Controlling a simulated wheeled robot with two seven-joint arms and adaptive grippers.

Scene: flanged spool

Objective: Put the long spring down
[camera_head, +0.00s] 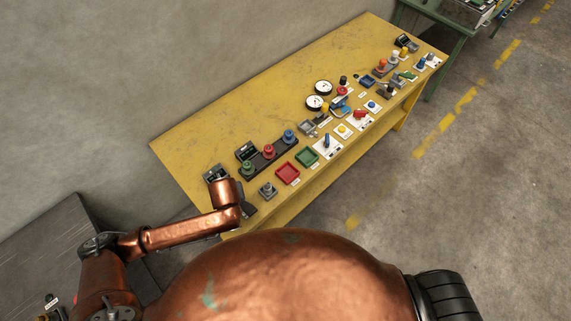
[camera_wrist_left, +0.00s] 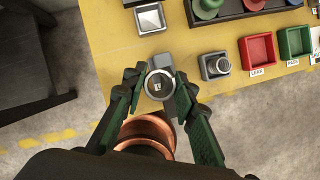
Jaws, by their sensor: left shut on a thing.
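My left gripper (camera_wrist_left: 158,78) is shut at the front left edge of the yellow table, its dark green fingers on either side of a round thing. In the head view the left gripper (camera_head: 246,205) is partly hidden by my copper arm, and the held thing cannot be made out. My right gripper is out of view.
The yellow table (camera_head: 190,135) carries a grey knobbed block (camera_wrist_left: 215,66), a red LEAK tray (camera_wrist_left: 257,50), a green PASS tray (camera_wrist_left: 295,42) and a dark rack (camera_wrist_left: 232,14) with coloured pieces. Gauges and switches fill its far part. The back left of the tabletop is bare.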

